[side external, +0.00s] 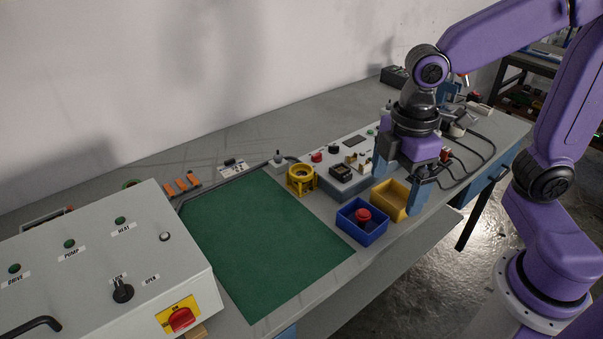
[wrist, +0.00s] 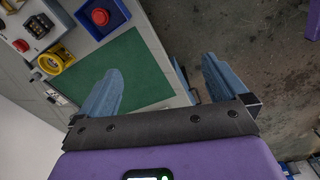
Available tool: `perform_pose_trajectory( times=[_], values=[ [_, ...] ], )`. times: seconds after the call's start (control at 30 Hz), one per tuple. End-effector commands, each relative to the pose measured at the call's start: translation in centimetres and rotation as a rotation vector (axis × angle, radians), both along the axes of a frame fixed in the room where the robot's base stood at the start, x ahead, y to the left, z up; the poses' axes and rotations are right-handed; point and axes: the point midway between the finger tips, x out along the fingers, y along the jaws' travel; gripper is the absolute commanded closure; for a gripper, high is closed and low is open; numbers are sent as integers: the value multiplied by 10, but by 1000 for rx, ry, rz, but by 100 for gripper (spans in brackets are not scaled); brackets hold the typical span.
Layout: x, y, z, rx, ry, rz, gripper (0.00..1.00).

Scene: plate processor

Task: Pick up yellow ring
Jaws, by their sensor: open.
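The yellow ring (side external: 301,180) stands on the bench at the back right corner of the green mat, beside the grey control box. It looks like a round ring on short legs. It also shows at the upper left of the wrist view (wrist: 57,60). My gripper (side external: 398,194) is open and empty, in front of the right end of the control box and apart from the ring, which lies to its left. Both fingers show spread in the wrist view (wrist: 161,65), with nothing between them.
A blue bin (side external: 362,234) with a red round part (side external: 363,214) and a yellow bin (side external: 389,203) stand near the front edge. The control box (side external: 344,184) adjoins the ring. The green mat (side external: 262,240) is clear. A large switch cabinet (side external: 100,270) stands at left.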

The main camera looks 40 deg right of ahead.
Motion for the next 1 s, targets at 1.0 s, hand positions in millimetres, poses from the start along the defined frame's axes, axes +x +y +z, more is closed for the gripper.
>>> perform_pose_trajectory(
  times=[1.0],
  values=[
    [319,-46,-21,-22,9,537,0]
  ],
)
